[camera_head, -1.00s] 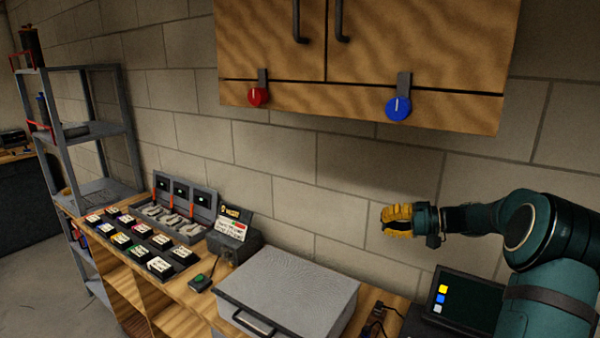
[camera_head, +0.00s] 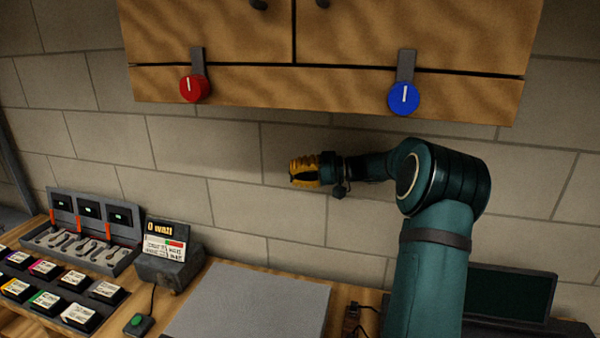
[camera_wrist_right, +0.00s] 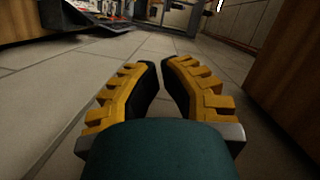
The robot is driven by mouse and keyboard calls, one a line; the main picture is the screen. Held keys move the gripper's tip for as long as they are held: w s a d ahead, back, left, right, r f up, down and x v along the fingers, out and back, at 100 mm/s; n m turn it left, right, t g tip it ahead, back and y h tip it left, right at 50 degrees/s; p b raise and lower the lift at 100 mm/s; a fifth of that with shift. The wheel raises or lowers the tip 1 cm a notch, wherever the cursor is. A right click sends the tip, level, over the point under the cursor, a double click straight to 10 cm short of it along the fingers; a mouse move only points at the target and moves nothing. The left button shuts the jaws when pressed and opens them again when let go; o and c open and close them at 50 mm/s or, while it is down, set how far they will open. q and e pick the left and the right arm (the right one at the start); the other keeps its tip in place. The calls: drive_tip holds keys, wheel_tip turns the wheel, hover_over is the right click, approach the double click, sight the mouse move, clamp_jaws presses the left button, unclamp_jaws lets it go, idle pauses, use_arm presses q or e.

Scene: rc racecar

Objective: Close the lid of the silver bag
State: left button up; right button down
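The silver bag (camera_head: 250,305) is a grey, flat-topped case on the wooden bench, at the bottom of the head view. Its top surface lies flat, and its front part is cut off by the picture's lower edge. My right gripper (camera_head: 292,172) has yellow ridged fingers and is in the air above and behind the case, in front of the block wall, touching nothing. In the right wrist view its fingertips (camera_wrist_right: 161,64) almost meet with nothing between them. My left gripper is not in view.
A wooden cabinet with a red knob (camera_head: 194,88) and a blue knob (camera_head: 403,98) hangs above. Left of the case are a small display box (camera_head: 170,265), a green button (camera_head: 137,322) and a tool tray (camera_head: 82,248). A dark screen (camera_head: 512,293) stands at right.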

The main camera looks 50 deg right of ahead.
drive_tip(key=w+a+f, duration=0.2)
drive_tip(key=a, duration=0.5)
drive_tip(key=shift+w+p, duration=0.4)
drive_tip(key=shift+p, duration=0.05)
drive_tip(key=shift+a, duration=0.1)
